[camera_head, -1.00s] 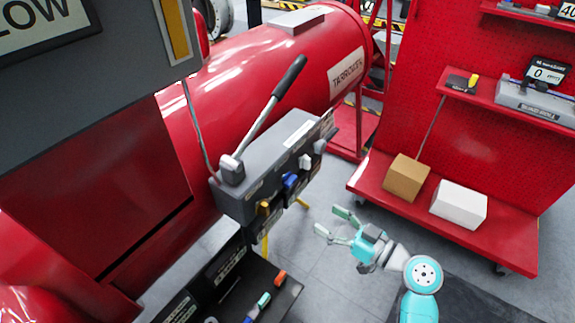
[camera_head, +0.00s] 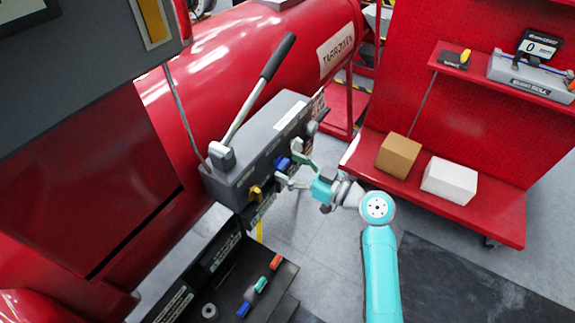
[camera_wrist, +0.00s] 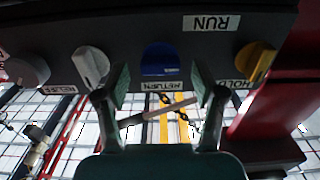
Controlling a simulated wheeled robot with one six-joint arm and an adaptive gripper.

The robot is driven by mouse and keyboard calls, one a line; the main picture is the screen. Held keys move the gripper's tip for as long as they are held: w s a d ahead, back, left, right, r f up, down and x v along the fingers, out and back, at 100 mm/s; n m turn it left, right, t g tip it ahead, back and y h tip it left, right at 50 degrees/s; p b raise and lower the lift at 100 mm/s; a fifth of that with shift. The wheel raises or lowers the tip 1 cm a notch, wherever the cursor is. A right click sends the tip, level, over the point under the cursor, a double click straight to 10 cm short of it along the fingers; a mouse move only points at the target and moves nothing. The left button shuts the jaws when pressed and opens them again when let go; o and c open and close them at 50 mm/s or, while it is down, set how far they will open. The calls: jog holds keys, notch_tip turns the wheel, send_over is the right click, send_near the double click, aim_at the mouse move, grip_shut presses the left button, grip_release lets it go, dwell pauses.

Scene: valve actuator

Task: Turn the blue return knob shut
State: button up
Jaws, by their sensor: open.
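The blue return knob (camera_head: 282,163) is on the front of the grey valve box (camera_head: 232,182), between a yellow knob (camera_head: 255,192) and a pale knob that my gripper partly hides. In the wrist view the blue knob (camera_wrist: 160,60) sits above a RETURN label, near the middle. My gripper (camera_head: 289,164) is open in front of the box, its fingers reaching toward the blue knob. In the wrist view the fingertips (camera_wrist: 160,85) stand left and right of the blue knob with gaps on both sides. I cannot tell how deep they reach.
In the wrist view the white RELIEF knob (camera_wrist: 90,66) is close to the left finger and the yellow HOLD knob (camera_wrist: 256,62) is right of the other. A long lever (camera_head: 260,88) rises from the box. A tool tray (camera_head: 285,290) lies below.

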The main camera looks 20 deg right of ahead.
jog(key=shift+w+a, duration=0.35)
jog(key=shift+w, duration=0.1)
jog(key=c, duration=1.1)
jog(key=shift+c, duration=0.2)
